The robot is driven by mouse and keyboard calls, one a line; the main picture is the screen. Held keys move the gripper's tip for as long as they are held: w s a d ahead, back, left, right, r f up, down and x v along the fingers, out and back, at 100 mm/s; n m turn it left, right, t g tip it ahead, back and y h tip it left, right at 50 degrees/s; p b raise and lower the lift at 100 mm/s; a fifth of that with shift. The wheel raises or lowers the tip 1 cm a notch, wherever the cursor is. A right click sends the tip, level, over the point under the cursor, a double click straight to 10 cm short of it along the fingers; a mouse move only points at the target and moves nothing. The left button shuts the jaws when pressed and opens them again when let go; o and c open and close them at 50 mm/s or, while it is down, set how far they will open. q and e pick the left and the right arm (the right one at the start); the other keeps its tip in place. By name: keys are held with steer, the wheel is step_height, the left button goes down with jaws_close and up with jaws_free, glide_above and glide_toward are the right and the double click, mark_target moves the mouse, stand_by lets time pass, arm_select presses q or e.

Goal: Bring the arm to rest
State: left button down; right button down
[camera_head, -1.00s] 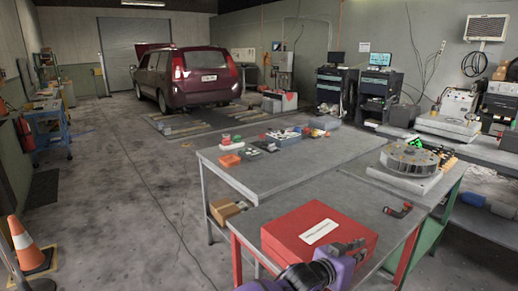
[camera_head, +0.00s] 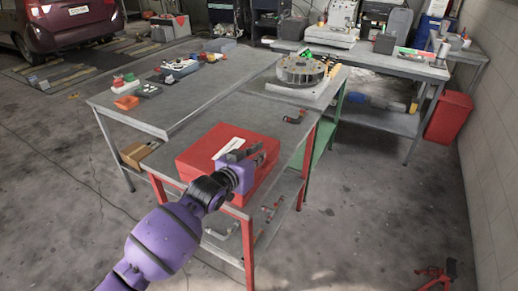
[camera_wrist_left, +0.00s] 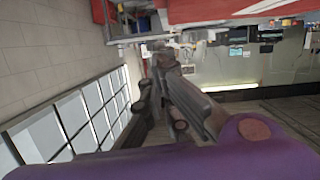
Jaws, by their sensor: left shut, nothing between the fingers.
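My left arm comes in from the bottom left of the head view, purple with dark joints. Its gripper (camera_head: 250,152) is shut and empty, over the top right part of a red box (camera_head: 200,151) with a white label. I cannot tell whether the fingers touch the box. The left wrist view shows the dark gripper fingers (camera_wrist_left: 165,75) close together, with a red surface at the top. My right gripper is not in view.
A red bin (camera_head: 449,117) stands at right. Open floor lies in front.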

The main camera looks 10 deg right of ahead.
arm_select(q)
steer(key=shift+s+a+r+m, duration=0.6)
steer(key=shift+s+a+r, duration=1.1)
steer(key=shift+s, duration=0.45)
steer(key=s+a+f+n+t+y, duration=0.1)
steer(key=s+a+f+n+y, duration=0.15)
steer(key=s+a+f, duration=0.85)
steer(key=s+a+f+n+g+y, duration=0.1)
steer(key=s+a+f, duration=0.3)
steer(key=s, duration=0.6)
steer(key=s+a+f+n+g+y+p, duration=0.1)
steer(key=s+a+f+n+g+y, duration=0.1)
steer(key=s+f, duration=0.7)
steer(key=s+a+f+n+g+y+p, duration=0.1)
steer(key=s+a+f+y, duration=0.2)
steer(key=s, duration=1)
steer(key=a+f, duration=0.3)
steer(key=shift+a+f+g, duration=0.3)
steer(key=shift+a+f, duration=0.05)
steer(key=shift+a, duration=0.05)
steer(key=shift+n, duration=0.25)
